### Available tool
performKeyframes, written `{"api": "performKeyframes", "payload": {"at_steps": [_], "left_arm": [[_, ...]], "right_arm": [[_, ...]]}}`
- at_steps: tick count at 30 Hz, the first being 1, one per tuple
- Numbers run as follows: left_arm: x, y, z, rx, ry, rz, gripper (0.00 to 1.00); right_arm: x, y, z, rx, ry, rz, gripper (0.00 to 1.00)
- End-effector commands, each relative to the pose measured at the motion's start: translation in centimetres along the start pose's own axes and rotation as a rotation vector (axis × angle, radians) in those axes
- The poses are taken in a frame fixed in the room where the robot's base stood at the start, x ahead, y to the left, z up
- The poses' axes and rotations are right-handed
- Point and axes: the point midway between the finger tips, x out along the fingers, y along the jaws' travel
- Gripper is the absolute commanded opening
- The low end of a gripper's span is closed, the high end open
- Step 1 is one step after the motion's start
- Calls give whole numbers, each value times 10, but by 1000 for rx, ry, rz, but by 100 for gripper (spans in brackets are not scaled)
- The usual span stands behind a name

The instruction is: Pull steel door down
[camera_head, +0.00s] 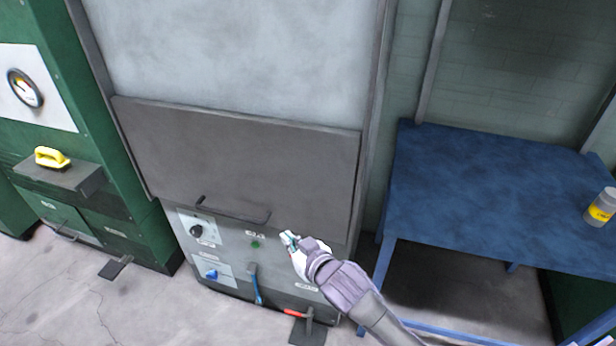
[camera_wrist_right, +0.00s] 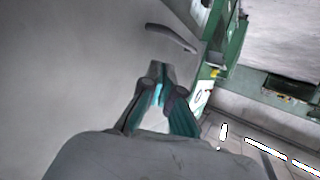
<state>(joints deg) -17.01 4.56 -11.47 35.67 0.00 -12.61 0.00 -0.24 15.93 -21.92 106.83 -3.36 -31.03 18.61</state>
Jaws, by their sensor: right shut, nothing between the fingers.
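The steel door (camera_head: 235,165) is a dark grey panel across the front of the machine, its lower edge just above the control panel. Its dark bar handle (camera_head: 232,212) runs along the lower edge. The handle also shows in the right wrist view (camera_wrist_right: 172,38), beyond the fingertips. My right gripper (camera_head: 288,238) is shut and empty, just right of and slightly below the handle's right end in the head view, apart from it. The right wrist view shows its fingers (camera_wrist_right: 160,75) together. My left gripper is not in view.
Below the door is a control panel with a black knob (camera_head: 196,231), a blue knob (camera_head: 212,274) and a red-handled pedal (camera_head: 297,313). A blue table (camera_head: 480,185) with a jar (camera_head: 601,207) stands right. A green machine (camera_head: 85,120) with a yellow-handled tool (camera_head: 51,157) stands left.

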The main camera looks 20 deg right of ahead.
Motion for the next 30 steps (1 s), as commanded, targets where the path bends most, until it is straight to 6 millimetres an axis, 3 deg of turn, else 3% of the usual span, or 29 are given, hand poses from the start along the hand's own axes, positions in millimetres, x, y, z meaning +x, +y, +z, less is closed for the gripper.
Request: {"api": "performKeyframes", "payload": {"at_steps": [5,8,12,15,18,21,26,30], "left_arm": [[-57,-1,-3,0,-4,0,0],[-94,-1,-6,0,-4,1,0],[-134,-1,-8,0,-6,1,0],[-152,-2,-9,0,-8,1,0],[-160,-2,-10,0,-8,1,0],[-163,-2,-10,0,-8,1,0],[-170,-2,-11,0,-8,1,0],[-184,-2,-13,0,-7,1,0]], "right_arm": [[-15,-1,-86,2,-10,153,0],[-35,9,-150,35,-10,323,0],[-74,28,-227,126,21,577,0],[-102,40,-263,197,49,724,0],[-122,46,-281,247,71,819,0],[-129,51,-287,268,81,861,0],[-120,63,-288,264,83,868,0],[-103,85,-289,260,82,869,0]]}}
